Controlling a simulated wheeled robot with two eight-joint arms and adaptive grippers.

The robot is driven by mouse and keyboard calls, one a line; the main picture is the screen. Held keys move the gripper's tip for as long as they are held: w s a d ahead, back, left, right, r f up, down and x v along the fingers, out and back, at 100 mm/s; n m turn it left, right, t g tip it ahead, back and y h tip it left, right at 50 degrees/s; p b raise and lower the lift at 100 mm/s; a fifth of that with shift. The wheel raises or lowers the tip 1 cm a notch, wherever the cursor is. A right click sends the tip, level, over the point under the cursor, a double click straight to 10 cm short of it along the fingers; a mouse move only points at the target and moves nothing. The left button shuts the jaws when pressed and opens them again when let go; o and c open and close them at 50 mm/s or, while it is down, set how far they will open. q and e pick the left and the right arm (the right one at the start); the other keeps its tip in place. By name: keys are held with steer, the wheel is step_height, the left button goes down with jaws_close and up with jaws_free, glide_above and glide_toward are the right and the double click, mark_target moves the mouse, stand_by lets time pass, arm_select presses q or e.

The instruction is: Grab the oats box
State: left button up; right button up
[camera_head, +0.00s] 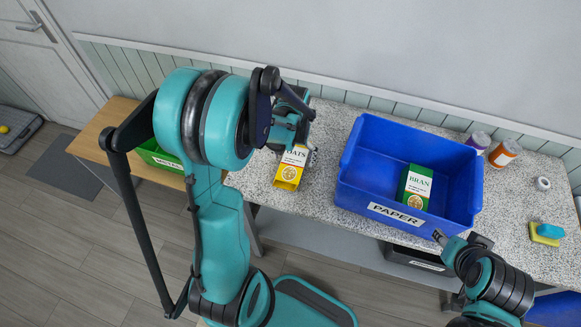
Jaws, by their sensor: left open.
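The oats box (289,173), yellow and white, lies on the speckled counter to the left of the blue bin. My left gripper (302,142) is open at the far end of the box, over its top edge. The gripper and arm hide part of that end, and I cannot tell whether the fingers touch the box. My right gripper (439,236) is at the lower right, by the bin's front right corner. Its fingers are too small to read as open or shut.
The blue bin (350,193), labelled PAPER, holds a green BRAN box (416,188). Two jars (505,153), a white roll (542,184) and sponges (547,232) stand on the right of the counter (325,130). A green METAL bin (158,158) sits at left.

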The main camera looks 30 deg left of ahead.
arm_select(q)
steer(key=c, duration=1.2)
steer(key=shift+o, duration=0.2)
